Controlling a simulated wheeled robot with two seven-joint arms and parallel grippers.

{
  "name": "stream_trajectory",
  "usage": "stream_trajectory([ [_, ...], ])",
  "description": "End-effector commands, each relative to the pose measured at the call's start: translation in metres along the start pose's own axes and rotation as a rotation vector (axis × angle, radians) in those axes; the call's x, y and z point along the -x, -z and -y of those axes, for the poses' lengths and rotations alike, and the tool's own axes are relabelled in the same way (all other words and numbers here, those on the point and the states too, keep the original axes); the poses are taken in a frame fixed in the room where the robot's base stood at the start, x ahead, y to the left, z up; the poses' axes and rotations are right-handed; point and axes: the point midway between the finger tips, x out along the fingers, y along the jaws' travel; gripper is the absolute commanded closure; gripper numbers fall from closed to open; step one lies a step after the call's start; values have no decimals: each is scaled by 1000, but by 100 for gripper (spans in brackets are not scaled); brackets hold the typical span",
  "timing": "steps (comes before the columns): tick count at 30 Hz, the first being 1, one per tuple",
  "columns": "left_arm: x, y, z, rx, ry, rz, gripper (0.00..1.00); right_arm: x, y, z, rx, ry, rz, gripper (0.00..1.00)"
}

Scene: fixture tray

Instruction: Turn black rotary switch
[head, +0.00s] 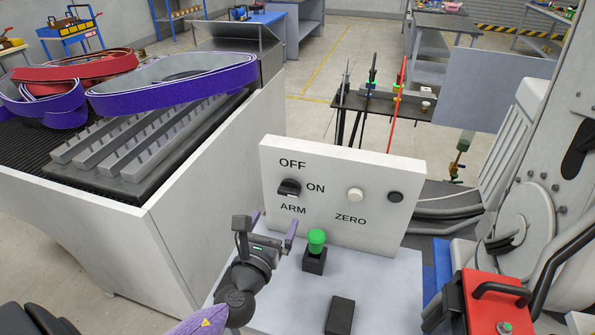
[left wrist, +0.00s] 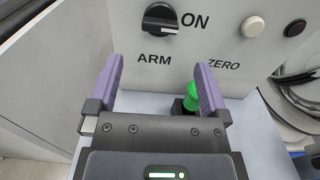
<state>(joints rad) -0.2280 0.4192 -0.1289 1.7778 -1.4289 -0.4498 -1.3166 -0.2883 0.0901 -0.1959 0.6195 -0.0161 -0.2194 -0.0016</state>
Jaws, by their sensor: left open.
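The black rotary switch (head: 289,188) sits on the upright white panel (head: 375,222), beside the OFF and ON labels and above the word ARM. It also shows in the left wrist view (left wrist: 160,20), with its white mark towards ON. My left gripper (head: 273,221) is open and empty, below and in front of the switch, apart from it. Its two purple fingers (left wrist: 157,85) frame the ARM label in the left wrist view, and the switch lies beyond the fingertips. My right gripper is in neither view.
A white button (head: 355,194) and a dark button (head: 395,197) are on the panel. A black block (head: 340,315) lies on the shelf. A red box (head: 490,305) stands at right.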

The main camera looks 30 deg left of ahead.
Motion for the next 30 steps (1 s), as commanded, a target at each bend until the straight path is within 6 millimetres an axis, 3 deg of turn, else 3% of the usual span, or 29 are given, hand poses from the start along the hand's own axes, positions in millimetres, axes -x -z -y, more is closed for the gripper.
stream_trajectory([
  [4, -15, -2, 0, -6, 0, 7, 0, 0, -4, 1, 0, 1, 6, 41],
  [9, -57, 0, 0, -4, -1, 6, 0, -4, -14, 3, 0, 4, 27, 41],
  [15, -90, 0, 0, -3, 0, 3, 0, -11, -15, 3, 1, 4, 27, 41],
  [26, -100, -1, 0, -2, 0, 2, 0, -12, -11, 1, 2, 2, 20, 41],
  [30, -99, -1, 0, -2, 0, 1, 25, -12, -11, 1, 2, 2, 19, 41],
])
